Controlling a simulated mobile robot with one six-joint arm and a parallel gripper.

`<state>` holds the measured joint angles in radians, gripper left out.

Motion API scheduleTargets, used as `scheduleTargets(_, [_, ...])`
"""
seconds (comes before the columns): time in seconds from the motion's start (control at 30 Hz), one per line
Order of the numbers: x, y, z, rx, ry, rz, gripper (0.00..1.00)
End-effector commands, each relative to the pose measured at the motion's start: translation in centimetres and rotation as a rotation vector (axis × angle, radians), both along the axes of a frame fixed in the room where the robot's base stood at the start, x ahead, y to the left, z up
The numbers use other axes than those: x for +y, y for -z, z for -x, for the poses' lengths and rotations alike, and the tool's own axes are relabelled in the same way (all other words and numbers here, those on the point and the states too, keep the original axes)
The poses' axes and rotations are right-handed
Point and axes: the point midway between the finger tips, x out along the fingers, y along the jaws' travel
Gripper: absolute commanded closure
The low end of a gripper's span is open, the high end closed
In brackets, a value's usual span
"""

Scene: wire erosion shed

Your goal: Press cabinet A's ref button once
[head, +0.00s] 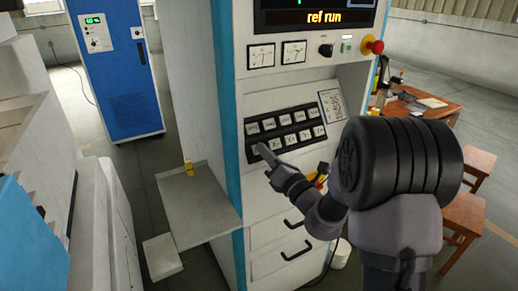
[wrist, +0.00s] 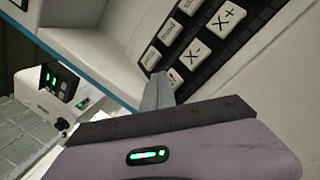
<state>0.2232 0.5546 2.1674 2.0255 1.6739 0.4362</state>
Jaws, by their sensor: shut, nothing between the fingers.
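A white cabinet with blue edges stands in front of me in the head view; no letter A shows on it. Its black key panel (head: 289,131) has two rows of pale buttons on a sloped face. The display (head: 310,17) above reads "ref run" in orange. My gripper (head: 262,148) is shut and empty, its tip at the lower-left end of the panel, over or against a button there. Contact cannot be told. In the wrist view the shut fingers (wrist: 157,90) point at the panel's edge near the X- button (wrist: 195,52). The ref button's label cannot be made out.
A red stop knob (head: 372,46) and two meters sit above the panel. A grey side shelf (head: 198,205) juts out at left, with a small yellow thing on it. A blue cabinet (head: 118,75) stands behind. A wooden table (head: 425,103) and stools are at right.

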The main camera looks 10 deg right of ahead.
Motion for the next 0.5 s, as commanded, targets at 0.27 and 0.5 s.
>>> scheduleTargets(0.27, [-0.26,-0.71,0.89,0.001,-0.001,0.000,1.00])
scheduleTargets(0.5, [-0.35,-0.90,1.07,0.000,0.000,0.000,1.00])
